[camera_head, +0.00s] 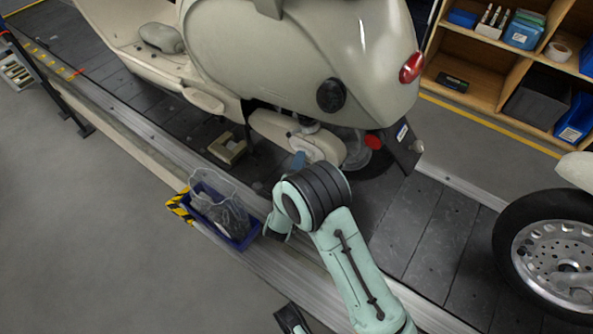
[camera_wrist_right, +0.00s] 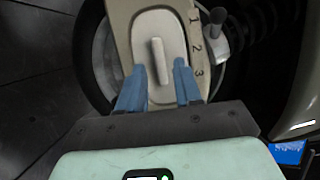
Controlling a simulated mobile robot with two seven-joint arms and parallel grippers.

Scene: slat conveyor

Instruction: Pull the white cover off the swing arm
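The white cover (camera_wrist_right: 174,88) is an oval plate with a raised bar grip (camera_wrist_right: 159,61), seated on the beige swing arm (camera_wrist_right: 122,20) in the right wrist view. The numbers 1, 2 and 3 are marked beside it. The swing arm (camera_head: 270,124) also shows under the scooter's body in the head view. My right gripper (camera_wrist_right: 160,78) is open, its blue fingers either side of the bar with gaps showing; the fingertips lie over or just above the cover. In the head view my right gripper (camera_head: 297,160) is mostly hidden behind its wrist.
The cream scooter (camera_head: 290,50) stands on the dark slat conveyor (camera_head: 440,225). A blue bin (camera_head: 245,243) with a clear bag sits at the conveyor's near edge. A small cardboard box (camera_head: 228,149) lies left of the swing arm. A wheel (camera_head: 555,255) stands at the right.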

